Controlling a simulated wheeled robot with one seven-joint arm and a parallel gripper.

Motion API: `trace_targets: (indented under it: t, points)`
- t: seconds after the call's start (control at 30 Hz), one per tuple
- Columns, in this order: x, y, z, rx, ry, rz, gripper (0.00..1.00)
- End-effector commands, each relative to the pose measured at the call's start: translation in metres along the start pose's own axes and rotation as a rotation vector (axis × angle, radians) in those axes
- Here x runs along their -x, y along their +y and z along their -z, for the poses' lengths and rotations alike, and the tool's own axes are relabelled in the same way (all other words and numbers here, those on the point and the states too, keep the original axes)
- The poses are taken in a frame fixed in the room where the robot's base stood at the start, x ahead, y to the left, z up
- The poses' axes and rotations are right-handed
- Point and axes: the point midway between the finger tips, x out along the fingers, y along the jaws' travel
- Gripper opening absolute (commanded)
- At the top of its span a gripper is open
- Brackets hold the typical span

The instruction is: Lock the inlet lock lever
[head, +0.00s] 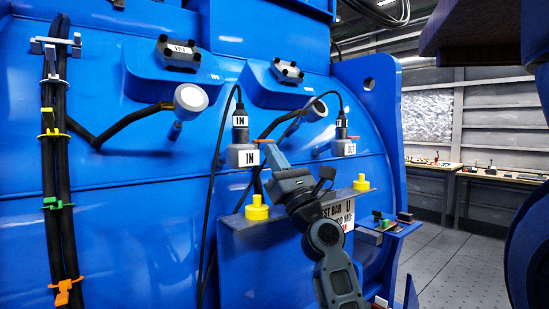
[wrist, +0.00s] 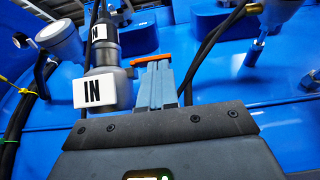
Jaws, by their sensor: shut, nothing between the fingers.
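The inlet connector is a grey block with a white IN label (head: 243,157), joined to a dark plug with its own IN label. The block also shows in the wrist view (wrist: 96,90), left of my fingers. The orange inlet lock lever (head: 263,141) sticks out to the right of the block. In the wrist view the lever (wrist: 152,58) lies roughly level across the tips of my fingers. My gripper (head: 272,152) is shut and empty, its blue fingers (wrist: 156,84) together just at the lever. I cannot tell whether they touch it. The fingers hide part of the lever's surroundings.
The OUT connector (head: 343,147) stands to the right. Yellow knobs (head: 257,208) sit on the shelf below. Black cables hang close around the connectors. A blue side shelf (head: 388,227) with small parts is at right. The floor (head: 460,265) at far right is clear.

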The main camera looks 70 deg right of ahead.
Motion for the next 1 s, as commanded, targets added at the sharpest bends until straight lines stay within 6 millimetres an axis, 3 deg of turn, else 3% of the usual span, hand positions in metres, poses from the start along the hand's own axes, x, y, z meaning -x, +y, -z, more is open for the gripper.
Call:
trace_targets:
  t: [1.0]
  points:
    - [-0.0068, -0.0069, -0.0066, 0.189, -0.003, -0.19, 0.0]
